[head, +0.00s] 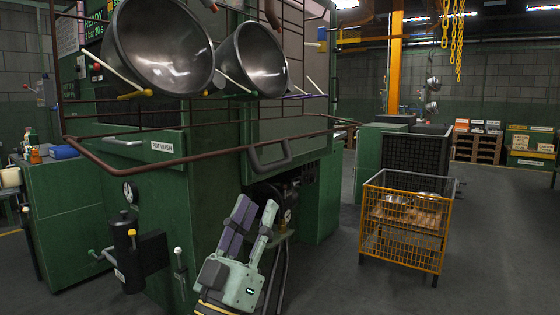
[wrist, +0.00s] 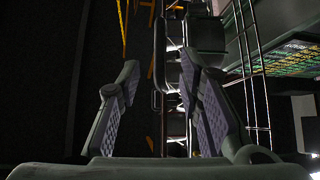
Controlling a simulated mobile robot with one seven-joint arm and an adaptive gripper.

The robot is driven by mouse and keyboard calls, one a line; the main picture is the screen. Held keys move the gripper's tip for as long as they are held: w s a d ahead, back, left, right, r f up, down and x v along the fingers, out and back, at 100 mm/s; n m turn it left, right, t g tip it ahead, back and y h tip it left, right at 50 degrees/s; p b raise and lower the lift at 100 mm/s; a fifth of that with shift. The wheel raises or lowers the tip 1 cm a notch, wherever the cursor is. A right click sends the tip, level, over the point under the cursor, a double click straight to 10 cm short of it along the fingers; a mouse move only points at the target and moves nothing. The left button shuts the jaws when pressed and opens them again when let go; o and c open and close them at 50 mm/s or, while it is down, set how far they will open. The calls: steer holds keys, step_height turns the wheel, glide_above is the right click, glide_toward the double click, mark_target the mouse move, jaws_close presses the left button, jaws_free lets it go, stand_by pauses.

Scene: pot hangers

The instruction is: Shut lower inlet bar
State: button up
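A brown tubular bar (head: 215,151) runs across the front of the green pot-wash machine, standing out from it, with a dark loop handle (head: 270,160) hanging near its right part. No label names it as the inlet bar. My gripper (head: 255,212) is below this handle, fingers pointing up, apart from the bar. In the wrist view my gripper (wrist: 160,78) has its fingers wide apart and nothing is gripped. A dark upright shape (wrist: 159,52) shows beyond the gap between the fingers; I cannot tell for sure whether it is the handle.
Two large metal bowls (head: 165,45) hang on the wire rack above the bar. A black cylinder (head: 126,250) and levers stick out at the machine's lower left. A yellow wire cart (head: 405,225) stands to the right, with open floor around it.

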mark_target(275, 166)
steer(key=p+x, duration=0.3)
steer(key=x, duration=0.1)
steer(key=p+x, duration=0.4)
steer(key=shift+s+r, duration=0.15)
steer(key=shift+r, duration=0.2)
steer(key=shift+w+d+r+p, duration=0.3)
steer(key=shift+w+r+p, duration=0.1)
steer(key=shift+w+p, duration=0.3)
steer(key=shift+c, duration=0.2)
jaws_close()
